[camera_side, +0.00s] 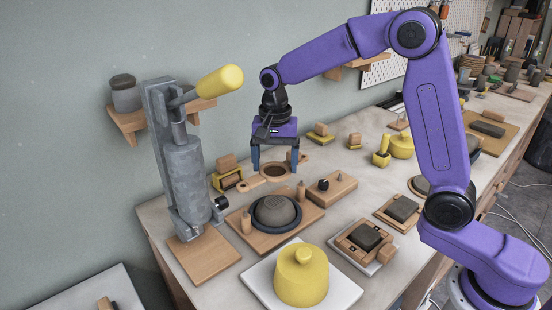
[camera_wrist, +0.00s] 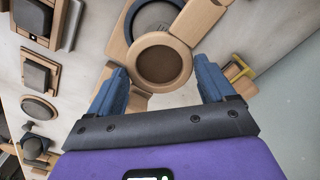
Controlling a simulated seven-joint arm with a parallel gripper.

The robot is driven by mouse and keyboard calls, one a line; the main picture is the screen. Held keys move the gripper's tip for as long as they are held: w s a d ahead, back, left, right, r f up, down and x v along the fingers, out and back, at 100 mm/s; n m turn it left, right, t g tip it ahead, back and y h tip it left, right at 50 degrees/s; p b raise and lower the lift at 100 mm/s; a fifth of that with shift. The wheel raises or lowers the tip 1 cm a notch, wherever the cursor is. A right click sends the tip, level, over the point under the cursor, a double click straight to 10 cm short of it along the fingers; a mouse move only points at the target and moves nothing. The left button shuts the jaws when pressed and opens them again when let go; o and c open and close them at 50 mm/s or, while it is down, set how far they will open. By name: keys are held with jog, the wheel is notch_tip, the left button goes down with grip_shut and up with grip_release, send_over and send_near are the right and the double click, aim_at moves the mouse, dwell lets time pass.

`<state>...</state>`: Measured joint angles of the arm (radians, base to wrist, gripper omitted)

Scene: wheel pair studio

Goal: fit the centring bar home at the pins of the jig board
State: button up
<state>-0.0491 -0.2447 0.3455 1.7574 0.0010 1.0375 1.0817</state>
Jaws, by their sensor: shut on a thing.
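The centring bar (camera_side: 252,183) is a wooden bar with a round ring at its middle. My gripper (camera_side: 275,171) is shut on it, a blue finger on each side of the ring. In the wrist view the bar's ring (camera_wrist: 135,62) lies between the fingertips (camera_wrist: 160,82), with one arm running to the upper right. The jig board (camera_side: 262,244) is below and nearer the side camera. It carries two upright wooden pins, one at front left (camera_side: 246,224) and one at back right (camera_side: 300,191). Between them a grey dome (camera_side: 275,209) sits in a dark blue ring. The bar is clear of the pins.
A grey press (camera_side: 182,165) with a yellow handle stands left of the board. A yellow lidded form (camera_side: 302,277) on a white slab is in front. A wooden block with a black knob (camera_side: 340,188) is close on the right. Small yellow-and-wood pieces stand behind.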

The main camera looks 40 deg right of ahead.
send_over(275, 201)
jog(key=shift+f, duration=2.55)
jog(key=shift+f, duration=0.3)
jog(key=shift+f, duration=1.1)
jog(key=shift+f, duration=0.25)
jog(key=o, duration=0.9)
notch_tip(275, 201, up, 18)
jog(key=shift+f, duration=0.25)
jog(key=shift+s, duration=0.1)
